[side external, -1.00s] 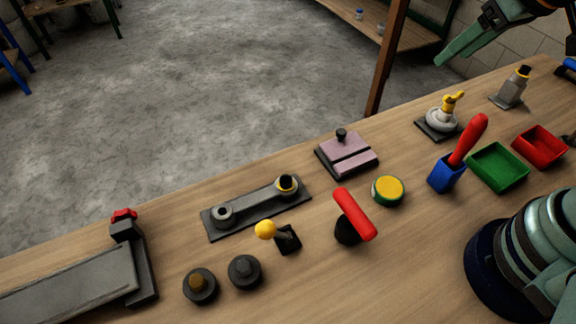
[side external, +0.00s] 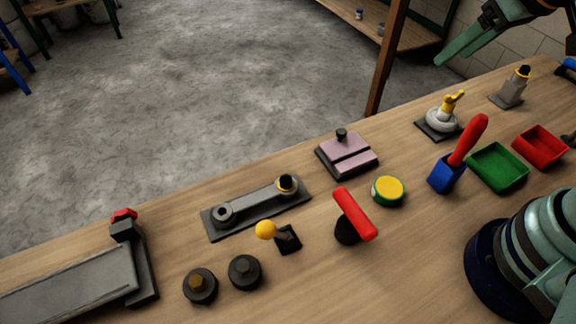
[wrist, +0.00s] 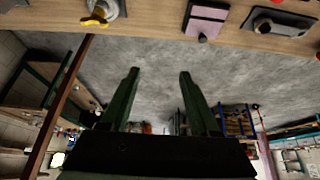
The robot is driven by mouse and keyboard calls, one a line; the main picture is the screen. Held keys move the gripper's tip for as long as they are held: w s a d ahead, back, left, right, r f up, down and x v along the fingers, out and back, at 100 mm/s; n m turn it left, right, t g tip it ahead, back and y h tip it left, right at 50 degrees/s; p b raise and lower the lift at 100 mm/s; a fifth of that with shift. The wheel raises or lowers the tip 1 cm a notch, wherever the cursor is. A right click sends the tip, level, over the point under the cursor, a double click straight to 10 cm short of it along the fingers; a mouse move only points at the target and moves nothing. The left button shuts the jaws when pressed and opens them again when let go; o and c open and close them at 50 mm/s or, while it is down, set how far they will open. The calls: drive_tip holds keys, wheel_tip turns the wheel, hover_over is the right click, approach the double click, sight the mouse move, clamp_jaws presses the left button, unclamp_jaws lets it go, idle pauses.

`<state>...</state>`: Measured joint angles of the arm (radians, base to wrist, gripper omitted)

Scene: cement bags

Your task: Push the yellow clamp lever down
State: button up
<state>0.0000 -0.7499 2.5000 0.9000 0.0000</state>
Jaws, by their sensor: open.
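Two yellow levers show in the side view, and I cannot tell for sure which is the clamp lever. One is a ball-tipped yellow lever (side external: 265,229) leaning left from a small black base (side external: 288,239). The other is a yellow handle (side external: 453,102) standing on a round pale body (side external: 442,119) on a dark plate; it also shows at the top left of the wrist view (wrist: 92,20). My gripper (side external: 440,60) is at the upper right, raised beyond the bench's far edge, apart from both. In the wrist view its green fingers (wrist: 159,72) are open with nothing between them.
Near the ball-tipped lever are a red-handled knob (side external: 354,214), a link plate (side external: 250,207) and two dark round knobs (side external: 200,286). A blue holder (side external: 446,174) with a red handle, a green tray (side external: 497,183) and a red tray (side external: 540,163) stand at right.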

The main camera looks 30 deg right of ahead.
drive_tip(key=c, duration=0.5)
drive_tip(key=shift+w+a+r, duration=0.1)
drive_tip(key=shift+w+a, duration=0.15)
drive_tip(key=shift+a, duration=0.15)
drive_tip(key=c, duration=0.5)
drive_tip(key=w+a+n+g+y, duration=0.1)
drive_tip(key=w+a+n, duration=0.2)
drive_tip(key=a, duration=0.4)
drive_tip(key=shift+a+r+n, duration=0.25)
drive_tip(key=shift+a+n, duration=0.05)
drive_tip(key=shift+n, duration=0.1)
drive_tip(key=w+a+f+n+g, duration=0.15)
drive_tip(key=a+n, duration=0.25)
drive_tip(key=a, duration=0.8)
drive_tip(key=n+g, duration=0.2)
drive_tip(key=n, duration=0.6)
hover_over(275, 234)
drive_tip(key=w+a, duration=0.2)
drive_tip(key=a, duration=0.4)
wheel_tip(275, 234, down, 8)
drive_tip(key=f, duration=0.9)
drive_tip(key=shift+w+a+f, duration=0.15)
drive_tip(key=shift+w+a, duration=0.15)
drive_tip(key=shift+s+d+r, duration=0.15)
drive_tip(key=shift+d, duration=0.6)
drive_tip(key=shift+s+d+r, duration=0.1)
drive_tip(key=shift+s+d, duration=0.05)
drive_tip(key=shift+d, duration=0.6)
